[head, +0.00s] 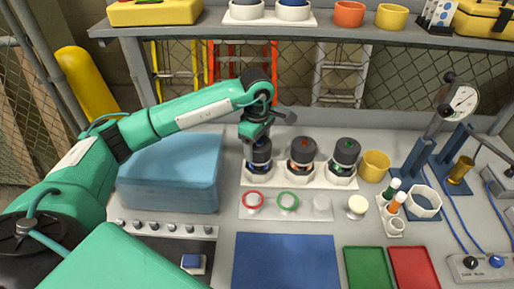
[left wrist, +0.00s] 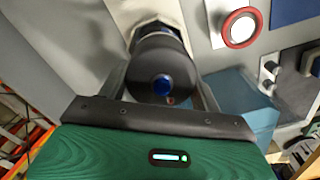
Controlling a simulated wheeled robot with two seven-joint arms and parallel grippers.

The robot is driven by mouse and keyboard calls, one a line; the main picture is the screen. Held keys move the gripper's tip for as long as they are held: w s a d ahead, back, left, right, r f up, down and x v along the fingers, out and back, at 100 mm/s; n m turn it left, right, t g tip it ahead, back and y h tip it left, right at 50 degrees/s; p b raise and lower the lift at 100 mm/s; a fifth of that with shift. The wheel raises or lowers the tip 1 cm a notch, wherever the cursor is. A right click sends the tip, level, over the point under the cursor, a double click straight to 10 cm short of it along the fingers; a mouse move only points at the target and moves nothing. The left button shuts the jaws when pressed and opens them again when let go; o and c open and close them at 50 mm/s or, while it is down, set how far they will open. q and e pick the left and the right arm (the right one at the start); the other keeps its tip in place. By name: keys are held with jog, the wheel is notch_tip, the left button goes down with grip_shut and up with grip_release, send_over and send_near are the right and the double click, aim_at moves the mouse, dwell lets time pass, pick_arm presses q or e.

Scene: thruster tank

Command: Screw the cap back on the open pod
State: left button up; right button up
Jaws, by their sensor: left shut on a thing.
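My left gripper (head: 259,134) points down over the leftmost pod (head: 259,170) in the white rack. In the left wrist view its two fingers stand either side of a dark round cap (left wrist: 162,72) with a blue centre dot, and it is shut on this cap. The cap is in line with the pod. I cannot tell whether it is seated or a little above. Two more pods stand upright to the right, with dark tops: one marked red (head: 302,152), one marked green (head: 345,155). My right gripper is not in view.
The white rack (head: 300,182) holds the pods. In front is a plate with a red ring (head: 253,201), a green ring (head: 288,201) and a white disc (head: 322,204). A blue box (head: 170,172) stands left, a yellow cup (head: 374,165) right. A shelf (head: 300,32) runs above.

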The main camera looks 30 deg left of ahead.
pick_arm(q)
jog(key=shift+s+d+f+m+b, duration=0.2)
jog(key=shift+f+m+b, duration=0.25)
jog(key=shift+m, duration=0.35)
jog(key=shift+m+b, duration=0.5)
jog(key=shift+a+m, duration=0.1)
jog(key=shift+m, duration=0.4)
jog(key=shift+r, duration=0.1)
jog(key=o, duration=1)
jog(key=shift+c, duration=0.2)
jog(key=shift+o, duration=0.2)
jog(key=shift+a+r, duration=0.1)
jog(key=shift+r, duration=0.05)
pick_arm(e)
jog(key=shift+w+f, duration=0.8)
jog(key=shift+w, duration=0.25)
